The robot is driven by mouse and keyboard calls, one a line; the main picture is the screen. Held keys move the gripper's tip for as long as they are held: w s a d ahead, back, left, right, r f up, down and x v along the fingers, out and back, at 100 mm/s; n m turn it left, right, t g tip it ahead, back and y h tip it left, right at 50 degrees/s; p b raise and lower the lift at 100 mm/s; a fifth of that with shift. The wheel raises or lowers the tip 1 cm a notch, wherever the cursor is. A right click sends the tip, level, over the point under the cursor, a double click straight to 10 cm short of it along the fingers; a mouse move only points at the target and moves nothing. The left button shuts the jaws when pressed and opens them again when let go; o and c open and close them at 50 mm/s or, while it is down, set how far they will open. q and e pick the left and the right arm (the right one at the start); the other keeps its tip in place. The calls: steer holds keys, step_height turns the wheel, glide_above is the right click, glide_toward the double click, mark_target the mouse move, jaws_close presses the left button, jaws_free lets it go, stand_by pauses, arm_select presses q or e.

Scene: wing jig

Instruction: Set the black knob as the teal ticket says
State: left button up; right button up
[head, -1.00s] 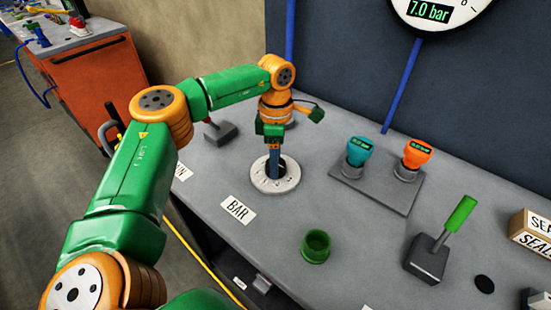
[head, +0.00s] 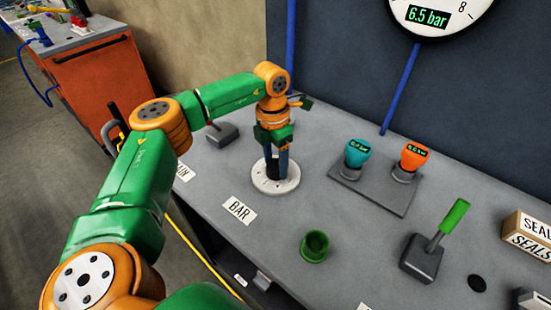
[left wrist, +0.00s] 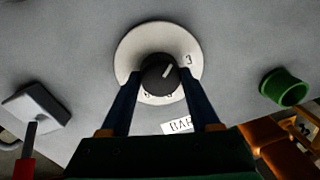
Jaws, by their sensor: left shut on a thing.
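The black knob (left wrist: 162,74) sits on a round white dial plate (head: 262,184) behind the BAR label (head: 239,211). My left gripper (head: 277,172) points down over the plate, its blue fingers on either side of the knob and shut on it. In the left wrist view the knob's white pointer line aims up and right, near a "3" mark on the plate; other marks are partly hidden by the fingers. My right gripper is not in view.
The wall gauge (head: 436,15) reads 6.5 bar. A green cup (head: 315,246), a green-handled lever (head: 440,240) and a SEALS box (head: 527,235) are to the right. A grey lever base (head: 222,134) is behind my left arm.

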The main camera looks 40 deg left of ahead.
mark_target(273, 164)
arm_select(q)
steer(key=n+p, duration=0.1)
steer(key=n, duration=0.3)
steer(key=shift+n+t+p, duration=0.3)
steer(key=shift+n, duration=2.4)
steer(key=o, duration=1.4)
steer(key=shift+c, duration=0.2)
step_height(273, 164, up, 7)
steer(key=shift+s+a+r+b, duration=0.1)
steer(key=shift+a+b, duration=0.05)
steer(key=shift+b, duration=0.55)
